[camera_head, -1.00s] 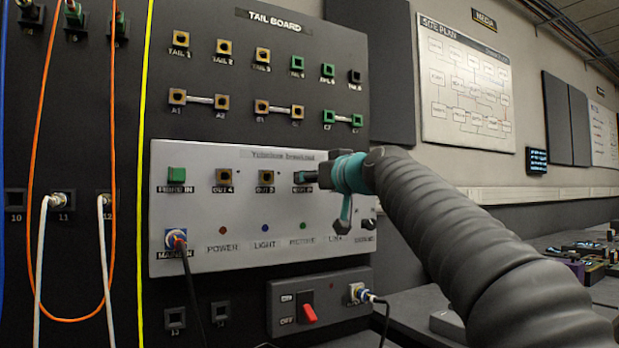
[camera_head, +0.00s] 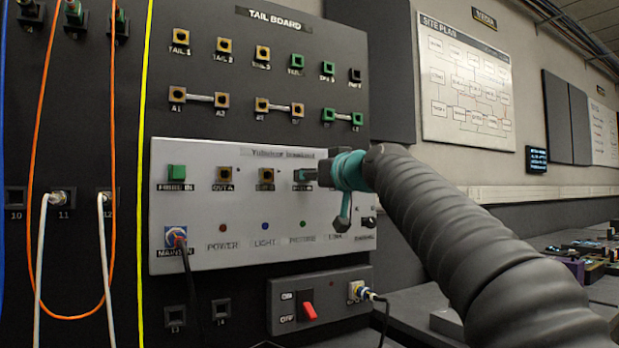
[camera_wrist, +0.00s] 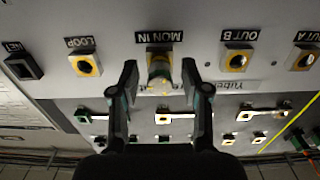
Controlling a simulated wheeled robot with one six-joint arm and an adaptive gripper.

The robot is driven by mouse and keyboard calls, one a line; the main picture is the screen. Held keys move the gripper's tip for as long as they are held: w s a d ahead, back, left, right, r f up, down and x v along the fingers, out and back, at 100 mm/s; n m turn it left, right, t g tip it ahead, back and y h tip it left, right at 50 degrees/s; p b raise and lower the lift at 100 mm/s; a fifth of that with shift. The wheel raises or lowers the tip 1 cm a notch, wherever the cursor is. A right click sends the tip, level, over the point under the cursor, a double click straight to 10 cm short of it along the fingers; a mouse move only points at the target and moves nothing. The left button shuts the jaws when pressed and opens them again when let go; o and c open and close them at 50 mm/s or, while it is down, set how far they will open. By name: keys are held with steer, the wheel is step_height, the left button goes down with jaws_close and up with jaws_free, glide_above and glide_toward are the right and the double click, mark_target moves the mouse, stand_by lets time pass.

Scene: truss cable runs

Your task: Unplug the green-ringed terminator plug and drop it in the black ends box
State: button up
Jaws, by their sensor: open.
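My gripper (camera_head: 328,183) is at the grey panel in the head view, by the fourth socket (camera_head: 303,175) of its upper row. In the wrist view my gripper (camera_wrist: 160,92) is open, with one dark finger on each side of the MON IN socket. A stubby yellowish piece with a greenish edge (camera_wrist: 160,72) shows at that socket, between the fingers. It may be the green-ringed terminator plug, but it is too small and dim to be sure. I cannot make out a black ends box in either view.
A switch box (camera_head: 318,303) with a red rocker sits below. Orange, yellow and white cables hang at left. A bench (camera_head: 595,245) at right holds small parts.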

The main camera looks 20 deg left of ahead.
jaws_close()
steer(key=shift+n+b, duration=0.5)
steer(key=shift+n, duration=0.9)
steer(key=shift+n+b, duration=0.7)
steer(key=shift+n, duration=0.4)
steer(key=shift+r+n, duration=0.1)
steer(key=shift+n, duration=0.2)
